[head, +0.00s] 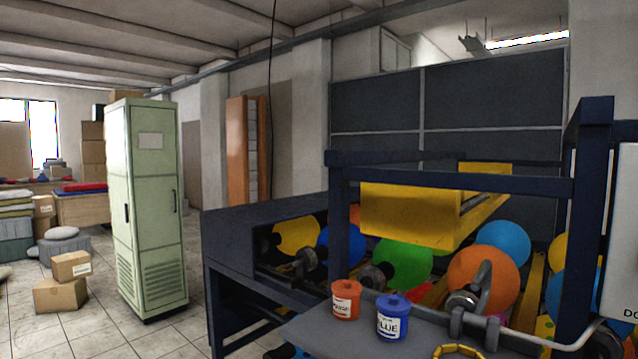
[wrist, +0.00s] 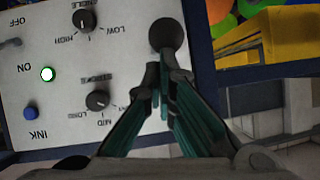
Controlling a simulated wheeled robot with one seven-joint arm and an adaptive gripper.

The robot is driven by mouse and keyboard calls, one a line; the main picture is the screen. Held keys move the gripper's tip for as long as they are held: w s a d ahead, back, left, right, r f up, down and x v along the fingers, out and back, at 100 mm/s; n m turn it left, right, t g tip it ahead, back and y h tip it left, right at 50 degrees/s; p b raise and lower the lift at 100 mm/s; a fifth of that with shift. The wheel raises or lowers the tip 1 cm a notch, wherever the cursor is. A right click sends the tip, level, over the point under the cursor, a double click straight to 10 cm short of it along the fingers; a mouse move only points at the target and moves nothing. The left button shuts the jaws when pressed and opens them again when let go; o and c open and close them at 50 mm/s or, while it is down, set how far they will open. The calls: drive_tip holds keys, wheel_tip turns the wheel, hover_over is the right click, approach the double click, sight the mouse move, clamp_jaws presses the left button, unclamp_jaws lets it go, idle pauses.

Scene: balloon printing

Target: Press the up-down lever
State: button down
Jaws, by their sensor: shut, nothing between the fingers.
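In the wrist view, a dark ball-topped lever (wrist: 168,35) sits at the right side of the white control panel (wrist: 55,105). I take it for the up-down lever, though no up or down label shows beside it here. My gripper (wrist: 160,76) is shut and empty, its fingertips just below the ball in the picture. Whether they touch it, I cannot tell. In the head view, the white panel (head: 625,220) is cut off at the right edge with partial lettering "DO". The lever and my gripper are out of that view.
The panel also carries an angle knob (wrist: 84,22), a stroke knob (wrist: 97,100), a lit round light (wrist: 47,74) by "ON", and a blue button (wrist: 30,113). The printing machine (head: 265,235) holds several balloons. Orange (head: 346,300) and blue (head: 393,318) ink pots stand in front.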

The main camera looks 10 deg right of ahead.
wheel_tip(320, 180, down, 13)
drive_tip(key=t+h+b, duration=0.4)
drive_tip(key=b, duration=2.3)
drive_tip(key=shift+f, duration=0.1)
